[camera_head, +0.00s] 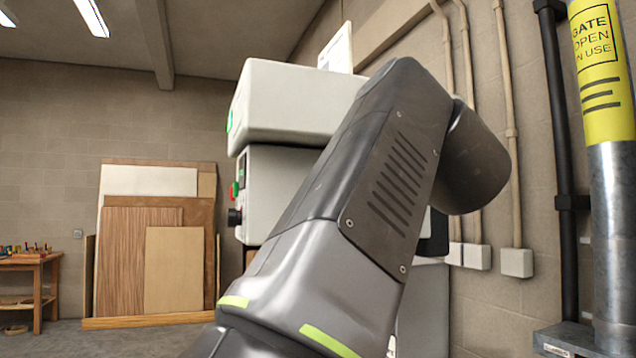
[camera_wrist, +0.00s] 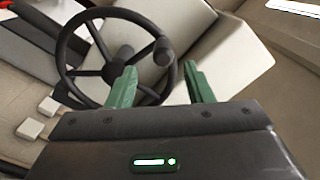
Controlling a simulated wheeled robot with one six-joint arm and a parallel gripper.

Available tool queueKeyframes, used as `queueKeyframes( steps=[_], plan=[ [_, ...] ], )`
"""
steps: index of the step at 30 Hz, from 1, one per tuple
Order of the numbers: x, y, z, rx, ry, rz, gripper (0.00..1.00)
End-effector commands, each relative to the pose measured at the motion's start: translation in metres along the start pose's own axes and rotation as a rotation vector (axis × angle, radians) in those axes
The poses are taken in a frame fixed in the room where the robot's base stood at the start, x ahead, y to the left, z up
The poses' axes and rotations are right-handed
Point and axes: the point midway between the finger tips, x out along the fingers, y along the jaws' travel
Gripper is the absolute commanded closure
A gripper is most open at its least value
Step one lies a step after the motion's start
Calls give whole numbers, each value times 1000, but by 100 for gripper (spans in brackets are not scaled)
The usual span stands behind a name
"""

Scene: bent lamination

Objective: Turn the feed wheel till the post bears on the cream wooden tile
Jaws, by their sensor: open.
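The black feed wheel shows in the wrist view, with its rim (camera_wrist: 62,52), its spokes and a dark handle knob (camera_wrist: 163,48) on the right of the rim. My gripper (camera_wrist: 159,69) is open, with its two green fingers spread. In the picture the right part of the rim and the knob lie between or just beyond the fingertips; I cannot tell whether they touch. Neither view shows the post or the cream wooden tile. In the head view my arm hides the wheel and my gripper.
The pale machine (camera_head: 292,103) stands behind my arm, with green and red buttons on its left side. Wooden panels (camera_head: 140,262) lean on the back wall beside a small workbench (camera_head: 36,266). A grey post with a yellow sign (camera_head: 601,75) stands close at the right.

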Motion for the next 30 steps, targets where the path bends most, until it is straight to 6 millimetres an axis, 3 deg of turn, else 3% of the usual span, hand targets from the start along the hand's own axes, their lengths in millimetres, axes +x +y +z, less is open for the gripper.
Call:
queueKeyframes(
  steps=[14,30],
  plan=[
    [-29,1,0,-1,2,2,53],
    [-33,0,0,-2,-1,-1,53]
  ],
)
